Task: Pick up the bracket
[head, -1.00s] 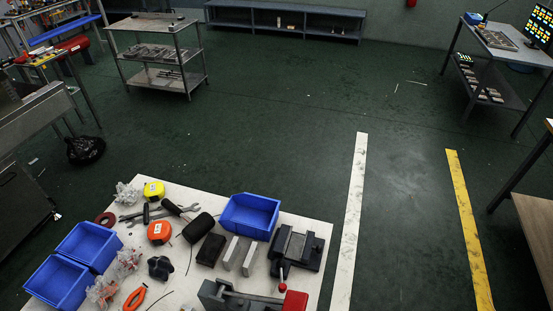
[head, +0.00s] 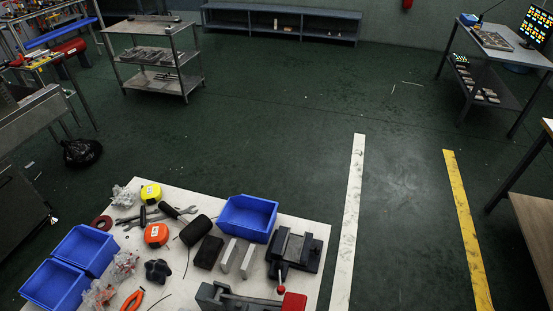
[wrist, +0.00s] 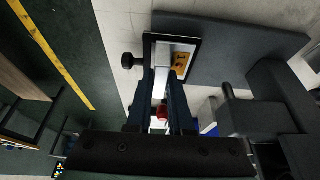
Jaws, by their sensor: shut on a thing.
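My gripper (wrist: 162,76) shows in the wrist view with its two dark fingers reaching up the picture. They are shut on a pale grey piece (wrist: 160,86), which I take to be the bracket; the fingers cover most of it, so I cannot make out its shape. Just beyond the fingertips is a black-edged fixture (wrist: 149,46) with a light inside face and a yellow label (wrist: 182,65). I cannot tell whether the bracket touches it.
In the wrist view, a black knob (wrist: 128,61) sits left of the fixture and a dark grey slab (wrist: 245,50) right of it. The head view shows a cluttered white table (head: 318,232) with blue bins (head: 248,217) and a vise (head: 296,251).

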